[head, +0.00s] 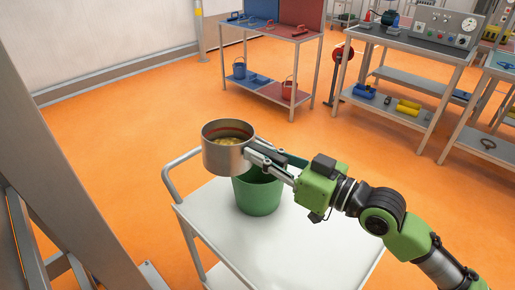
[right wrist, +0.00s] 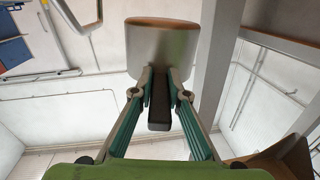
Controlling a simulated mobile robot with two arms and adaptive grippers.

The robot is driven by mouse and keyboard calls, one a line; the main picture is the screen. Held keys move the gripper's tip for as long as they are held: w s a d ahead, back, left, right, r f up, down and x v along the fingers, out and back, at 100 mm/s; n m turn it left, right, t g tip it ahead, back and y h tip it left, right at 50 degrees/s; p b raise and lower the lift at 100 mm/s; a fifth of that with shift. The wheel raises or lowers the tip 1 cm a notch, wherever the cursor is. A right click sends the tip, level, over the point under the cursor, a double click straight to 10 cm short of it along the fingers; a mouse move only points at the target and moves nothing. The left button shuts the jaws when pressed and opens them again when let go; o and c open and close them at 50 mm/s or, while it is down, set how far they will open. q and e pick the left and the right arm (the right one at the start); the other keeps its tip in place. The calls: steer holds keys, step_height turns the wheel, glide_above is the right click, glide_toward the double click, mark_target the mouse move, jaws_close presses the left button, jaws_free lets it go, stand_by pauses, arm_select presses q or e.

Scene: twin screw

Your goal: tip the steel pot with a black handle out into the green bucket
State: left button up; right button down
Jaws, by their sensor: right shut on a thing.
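The steel pot (head: 224,160) is in the air, roughly upright, with its open top showing something yellowish inside. My right gripper (head: 259,157) is shut on the pot's black handle, and the pot sticks out to the left of it. In the right wrist view, the pot (right wrist: 162,48) is ahead of the fingers (right wrist: 160,86), with the dark handle (right wrist: 159,105) between them. The green bucket (head: 258,196) stands upright on a white cart, below and slightly right of the pot in the head view. The pot and my gripper hide part of its rim. My left gripper is not in view.
The white cart (head: 262,247) has a raised rail handle (head: 168,181) at its left end. Its top around the bucket is bare. A blue-and-red shelf unit (head: 272,33) and grey workbenches (head: 405,42) stand farther back, across open orange floor.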

steer(key=shift+s+a+r+m+p, duration=0.1)
steer(key=shift+a+r+m+p, duration=0.05)
steer(key=shift+r+m+p, duration=0.85)
steer(key=m+p, duration=0.2)
steer(key=shift+r+m, duration=0.15)
steer(key=shift+m, duration=0.15)
steer(key=shift+f, duration=0.25)
steer(key=shift+r+m+p, duration=0.15)
steer(key=shift+m+p, duration=0.4)
steer(key=shift+m, duration=0.55)
steer(key=shift+w, duration=0.2)
steer(key=shift+w+d+m+p, duration=0.1)
steer(key=shift+d+m+p, duration=0.15)
steer(key=shift+m+p, duration=0.35)
steer(key=shift+w+d+m, duration=0.1)
steer(key=shift+m, duration=0.5)
